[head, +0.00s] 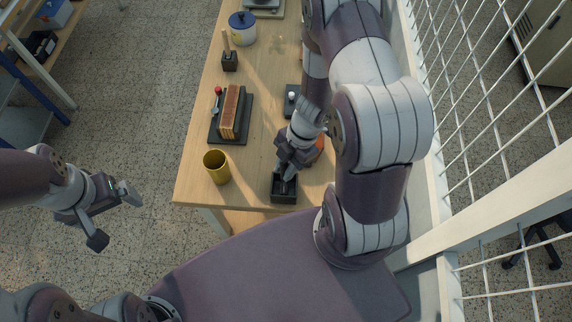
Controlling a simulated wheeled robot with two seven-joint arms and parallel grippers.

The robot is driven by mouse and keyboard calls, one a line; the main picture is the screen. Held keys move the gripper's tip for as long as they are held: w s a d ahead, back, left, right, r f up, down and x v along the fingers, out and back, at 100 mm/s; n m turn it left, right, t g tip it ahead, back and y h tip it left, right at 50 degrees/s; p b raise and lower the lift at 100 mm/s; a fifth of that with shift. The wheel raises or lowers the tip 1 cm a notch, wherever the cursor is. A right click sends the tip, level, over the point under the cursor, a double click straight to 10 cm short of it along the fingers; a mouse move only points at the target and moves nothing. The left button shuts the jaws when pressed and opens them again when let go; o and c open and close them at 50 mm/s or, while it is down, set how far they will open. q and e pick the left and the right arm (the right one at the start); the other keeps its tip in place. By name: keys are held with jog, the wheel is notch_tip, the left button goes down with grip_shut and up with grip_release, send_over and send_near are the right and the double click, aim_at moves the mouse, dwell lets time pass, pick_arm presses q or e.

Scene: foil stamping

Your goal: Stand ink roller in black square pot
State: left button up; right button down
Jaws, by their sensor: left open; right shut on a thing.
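A black open-topped square container (284,198) sits at the table's near edge, below my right gripper (287,174). My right gripper points down, with its fingertips at or inside the container's opening. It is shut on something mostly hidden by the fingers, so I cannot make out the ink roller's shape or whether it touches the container. A smaller black square holder (229,62) stands farther back on the left, with a wooden-handled thing upright in it. My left gripper (112,216) is open and empty, off the table's left side above the floor.
A yellow cup (216,167) stands left of the container. Behind it are a black stand with brown slabs (231,113) and a blue-lidded tin (242,28). An orange thing (320,146) is partly hidden by my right arm. A white mesh fence (480,130) borders the right.

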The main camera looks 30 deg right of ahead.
jog(key=c, duration=0.9)
grip_release()
jog(key=shift+o, duration=0.2)
jog(key=p+v, duration=0.2)
jog(key=v, duration=1)
jog(key=shift+r, duration=0.3)
jog(key=shift+d, duration=0.1)
